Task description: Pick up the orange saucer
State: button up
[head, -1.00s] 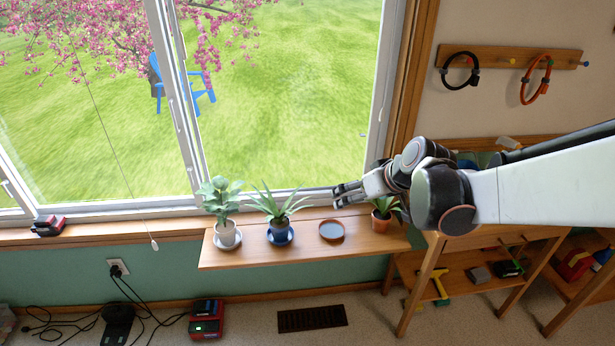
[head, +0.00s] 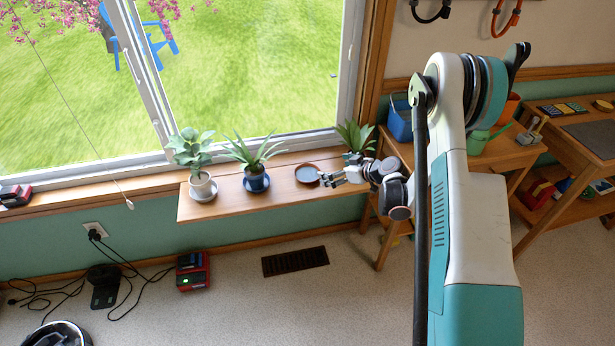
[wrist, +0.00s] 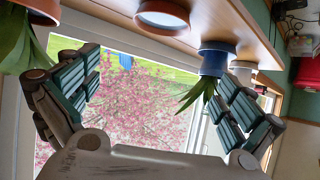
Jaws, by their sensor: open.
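The orange saucer (head: 307,174), a shallow round dish with a terracotta rim and a grey-blue inside, sits on the wooden sill shelf (head: 225,205), right of the blue-potted plant. My gripper (head: 326,179) is open and empty, just right of the saucer in the head view. I cannot tell there whether they touch. The wrist view is upside down. In it the saucer (wrist: 162,18) is at the top, beyond the spread fingers of my gripper (wrist: 160,75), and not between them.
A spiky plant in a blue pot (head: 256,182) and a leafy plant in a white pot (head: 201,186) stand left of the saucer. Another spiky plant (head: 354,137) stands behind my gripper; its terracotta pot (wrist: 40,8) shows in the wrist view. The window (head: 250,70) is close behind.

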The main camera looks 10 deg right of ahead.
jog(key=f, duration=0.3)
jog(key=shift+d, duration=0.2)
jog(key=shift+w+a+f+p, duration=0.15)
jog(key=shift+w+a+p, duration=0.25)
jog(key=shift+p, duration=0.45)
send_near(302, 172)
jog(key=shift+b+x, duration=1)
jog(key=shift+x, duration=1.45)
jog(key=shift+s, duration=0.1)
jog(key=c, duration=1)
